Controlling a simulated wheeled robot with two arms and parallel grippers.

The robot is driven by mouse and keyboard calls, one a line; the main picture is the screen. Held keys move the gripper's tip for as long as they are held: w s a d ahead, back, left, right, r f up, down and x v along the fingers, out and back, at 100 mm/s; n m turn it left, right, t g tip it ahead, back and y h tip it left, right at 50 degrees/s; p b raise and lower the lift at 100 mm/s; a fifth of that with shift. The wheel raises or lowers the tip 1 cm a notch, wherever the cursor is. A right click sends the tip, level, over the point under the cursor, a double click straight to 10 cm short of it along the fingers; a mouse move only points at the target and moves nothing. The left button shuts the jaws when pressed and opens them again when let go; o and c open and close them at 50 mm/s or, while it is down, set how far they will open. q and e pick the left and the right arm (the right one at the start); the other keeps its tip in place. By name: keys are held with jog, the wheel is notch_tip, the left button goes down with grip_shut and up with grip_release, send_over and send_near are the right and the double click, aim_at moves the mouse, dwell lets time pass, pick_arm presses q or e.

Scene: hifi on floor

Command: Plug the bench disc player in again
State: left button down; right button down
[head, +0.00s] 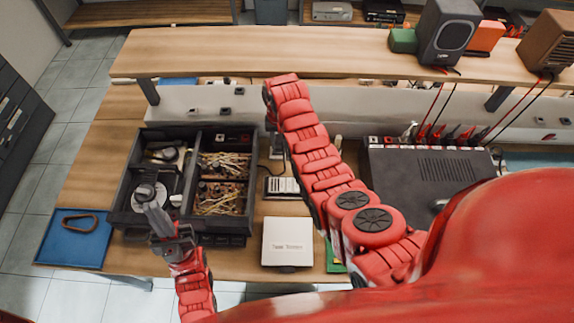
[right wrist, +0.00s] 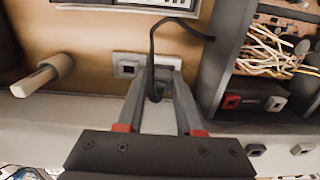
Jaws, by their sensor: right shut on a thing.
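In the right wrist view my right gripper (right wrist: 158,88) is shut on a black plug (right wrist: 156,84), with a black cord (right wrist: 182,25) looping from it. A pale socket plate (right wrist: 129,66) with a dark square opening lies just beyond the fingertips. I cannot tell whether the plug touches it or is in a socket. In the head view my right arm hides this gripper and plug. A small dark unit with a pale front (head: 282,188) sits beside that arm; I cannot tell whether it is the disc player. My left gripper (head: 158,222) is over the tray's front left; its opening is unclear.
A dark divided tray (head: 184,228) holds wires and round parts. A white box (head: 287,241) stands right of it, a large black unit (head: 425,175) further right. A shelf (head: 220,52) with speakers overhangs the back. A blue mat (head: 72,250) lies left.

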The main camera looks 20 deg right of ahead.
jog(key=shift+w+a+f+b, duration=0.1)
jog(key=shift+w+f+b, duration=1.4)
jog(key=shift+b, duration=0.35)
jog(key=shift+s, duration=0.1)
jog(key=shift+f+b, duration=0.75)
jog(key=shift+f, duration=0.05)
dwell(1.2)
jog(key=shift+f+b, duration=0.2)
jog(key=shift+b, duration=0.35)
dwell(1.9)
jog(key=shift+c, duration=2.4)
grip_release()
